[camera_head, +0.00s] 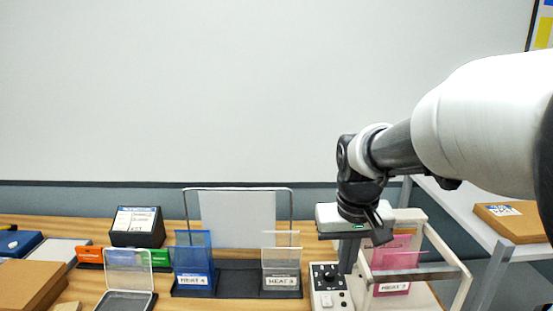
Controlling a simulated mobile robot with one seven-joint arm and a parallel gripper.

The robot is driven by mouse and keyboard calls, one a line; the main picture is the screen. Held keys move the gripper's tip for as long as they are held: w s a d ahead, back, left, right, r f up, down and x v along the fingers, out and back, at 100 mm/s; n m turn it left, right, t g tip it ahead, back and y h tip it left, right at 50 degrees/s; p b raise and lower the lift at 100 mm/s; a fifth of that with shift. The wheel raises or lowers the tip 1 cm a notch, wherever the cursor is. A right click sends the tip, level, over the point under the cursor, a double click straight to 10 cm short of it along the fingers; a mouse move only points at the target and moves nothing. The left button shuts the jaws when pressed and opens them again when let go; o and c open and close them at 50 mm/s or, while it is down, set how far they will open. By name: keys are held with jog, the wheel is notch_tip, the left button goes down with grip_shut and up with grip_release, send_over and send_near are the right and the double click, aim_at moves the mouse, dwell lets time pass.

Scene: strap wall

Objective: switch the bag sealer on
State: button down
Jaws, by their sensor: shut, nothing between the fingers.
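What looks like the bag sealer, a beige machine (463,277) with a raised frame, stands at the right end of the wooden table. A pink sleeve (396,250) with a white label shows inside the frame. I cannot tell whether the fingertips touch the panel or what position the switch is in.
A blue bin (193,263) and a clear bin (282,270) stand left of the panel, before a wire-framed sheet (238,222). A black labelled box (137,227), an open clear case (127,277) and cardboard (30,282) are farther left. A grey shelf with a brown box (513,220) is right.

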jog(key=s+r+t, duration=0.1)
jog(key=s+r, duration=0.1)
jog(key=s, duration=0.5)
jog(key=s+r+t, duration=0.2)
jog(key=s, duration=0.6)
jog(key=shift+s+r, duration=0.2)
jog(key=shift+r, duration=0.2)
jog(key=shift+a, duration=0.1)
